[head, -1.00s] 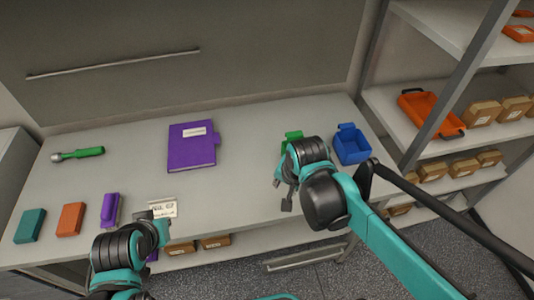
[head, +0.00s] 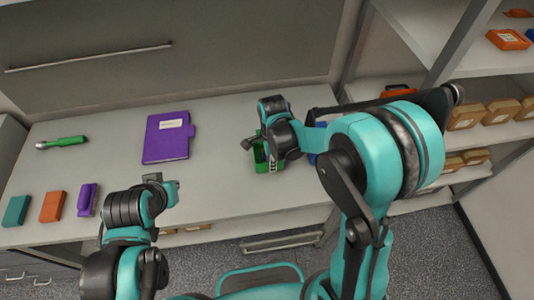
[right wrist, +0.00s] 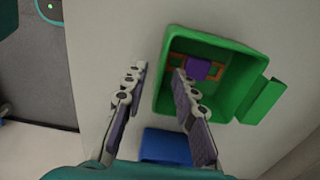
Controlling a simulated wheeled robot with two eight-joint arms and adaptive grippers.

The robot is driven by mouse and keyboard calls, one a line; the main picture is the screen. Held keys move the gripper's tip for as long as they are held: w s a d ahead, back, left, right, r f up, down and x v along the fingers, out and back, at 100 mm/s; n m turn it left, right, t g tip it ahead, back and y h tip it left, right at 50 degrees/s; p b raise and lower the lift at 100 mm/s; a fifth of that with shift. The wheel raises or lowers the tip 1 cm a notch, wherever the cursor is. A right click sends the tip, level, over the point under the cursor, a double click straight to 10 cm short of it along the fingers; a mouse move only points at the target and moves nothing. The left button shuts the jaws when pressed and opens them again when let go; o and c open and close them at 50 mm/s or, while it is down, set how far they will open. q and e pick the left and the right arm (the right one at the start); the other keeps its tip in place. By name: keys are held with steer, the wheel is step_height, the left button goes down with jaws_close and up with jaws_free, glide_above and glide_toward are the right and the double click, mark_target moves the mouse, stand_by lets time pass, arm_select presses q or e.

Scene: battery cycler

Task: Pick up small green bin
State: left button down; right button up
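The small green bin (head: 260,163) stands on the grey table, partly hidden in the head view by my right gripper (head: 262,143). In the right wrist view the green bin (right wrist: 238,100) is open-topped with a side tab, and holds something purple and orange-brown. My right gripper (right wrist: 155,95) is open there. One finger is left of the bin's near wall and the other overlaps the bin's opening, so the wall lies between them; contact cannot be told. My left gripper (head: 163,186) is over the table's front, its finger opening unclear.
A blue bin (right wrist: 165,146) stands close to the green bin, mostly hidden by my right arm in the head view. A purple notebook (head: 168,138), a green-handled tool (head: 62,142) and small teal, orange and purple items lie left. Shelves stand right.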

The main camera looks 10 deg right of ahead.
steer(key=shift+f, duration=0.95)
jaws_close()
steer(key=shift+r, duration=0.15)
